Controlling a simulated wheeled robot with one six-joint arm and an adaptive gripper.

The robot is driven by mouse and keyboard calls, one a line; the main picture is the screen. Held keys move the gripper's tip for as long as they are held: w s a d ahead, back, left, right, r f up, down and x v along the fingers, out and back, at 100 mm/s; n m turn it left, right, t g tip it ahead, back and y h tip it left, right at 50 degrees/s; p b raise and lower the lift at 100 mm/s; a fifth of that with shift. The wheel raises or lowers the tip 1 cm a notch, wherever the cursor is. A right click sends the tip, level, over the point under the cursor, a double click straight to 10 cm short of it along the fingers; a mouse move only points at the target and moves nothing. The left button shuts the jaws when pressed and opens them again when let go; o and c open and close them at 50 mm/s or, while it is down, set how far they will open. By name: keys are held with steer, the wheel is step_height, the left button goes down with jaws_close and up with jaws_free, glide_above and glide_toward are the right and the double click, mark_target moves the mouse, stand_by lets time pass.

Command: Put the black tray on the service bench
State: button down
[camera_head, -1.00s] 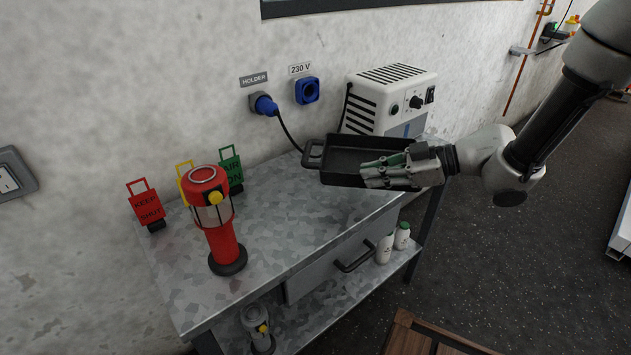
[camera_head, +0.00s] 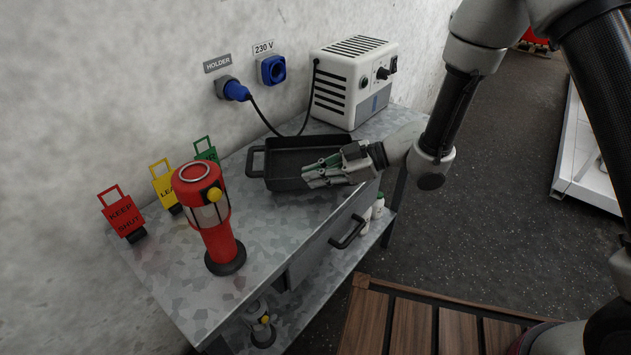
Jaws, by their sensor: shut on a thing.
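The black tray (camera_head: 290,154) is rectangular, with a loop handle at its left end. It is over the right half of the metal service bench (camera_head: 262,225), in front of the white power unit, and looks level. I cannot tell whether its underside touches the bench top. My gripper (camera_head: 318,172) is shut on the black tray at its right side, and its fingers hide part of that side. My arm reaches in from the right.
A red lantern (camera_head: 213,220) stands at the bench's front left. Red, yellow and green tags (camera_head: 164,184) stand along the wall. The white power unit (camera_head: 349,85) is at the back right, its cable running to a blue plug (camera_head: 232,90). A drawer handle (camera_head: 348,232) projects in front.

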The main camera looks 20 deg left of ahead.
steer(key=shift+f, duration=1.1)
steer(key=c, duration=1.6)
jaws_free()
steer(key=shift+f, duration=0.1)
steer(key=v, duration=1.2)
